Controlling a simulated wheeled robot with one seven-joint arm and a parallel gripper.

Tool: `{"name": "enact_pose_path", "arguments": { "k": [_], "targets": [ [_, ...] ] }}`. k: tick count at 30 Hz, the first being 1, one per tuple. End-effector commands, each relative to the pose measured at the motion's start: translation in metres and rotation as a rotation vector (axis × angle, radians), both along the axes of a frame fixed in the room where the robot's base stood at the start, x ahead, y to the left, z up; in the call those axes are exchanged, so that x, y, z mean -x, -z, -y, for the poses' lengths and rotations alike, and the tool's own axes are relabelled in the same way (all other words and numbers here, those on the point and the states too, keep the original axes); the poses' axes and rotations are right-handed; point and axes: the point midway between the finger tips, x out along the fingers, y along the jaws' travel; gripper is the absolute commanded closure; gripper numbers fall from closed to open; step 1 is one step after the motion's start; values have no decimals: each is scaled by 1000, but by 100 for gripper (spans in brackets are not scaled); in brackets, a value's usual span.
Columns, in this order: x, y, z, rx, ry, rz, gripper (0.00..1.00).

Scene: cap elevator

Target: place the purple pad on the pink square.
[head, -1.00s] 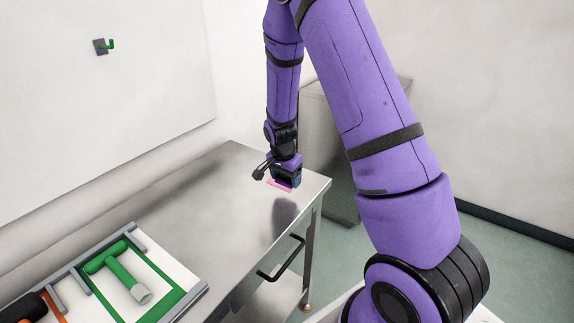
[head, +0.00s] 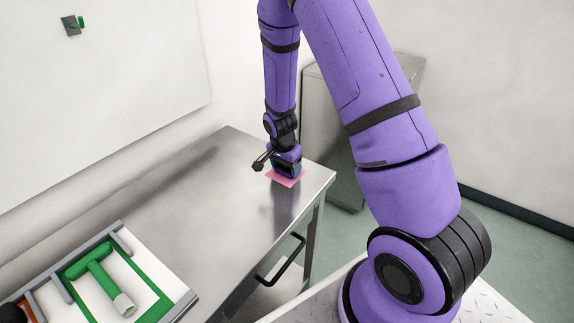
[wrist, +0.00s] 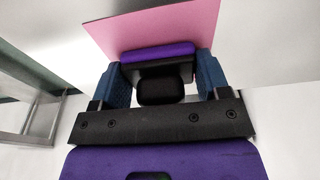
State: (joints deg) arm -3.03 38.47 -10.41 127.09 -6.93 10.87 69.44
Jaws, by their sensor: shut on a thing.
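The pink square (head: 284,180) lies flat on the metal table near its far right corner. It also shows in the wrist view (wrist: 150,28), spread beyond the fingertips. My gripper (head: 287,172) points down over the square. In the wrist view its two blue fingers (wrist: 163,72) are shut on the purple pad (wrist: 160,53), which sits between them over the pink square. I cannot tell whether the pad touches the square. In the head view the pad is hidden by the gripper.
The metal table (head: 190,205) is bare around the square. A tray (head: 178,310) with a green hammer-like tool (head: 103,277) stands at the near left. A green hook (head: 73,22) is on the wall panel. A grey cabinet (head: 345,115) stands beyond the table.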

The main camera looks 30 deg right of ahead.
Motion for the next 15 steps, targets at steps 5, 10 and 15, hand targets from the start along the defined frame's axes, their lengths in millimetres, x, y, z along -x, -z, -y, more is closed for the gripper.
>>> {"name": "enact_pose_path", "arguments": {
  "k": [5,10,15],
  "targets": [
    [0,1,0,0,0,0,53],
    [0,6,0,-1,1,-1,53],
    [1,10,0,-1,0,-4,19]
  ]
}}
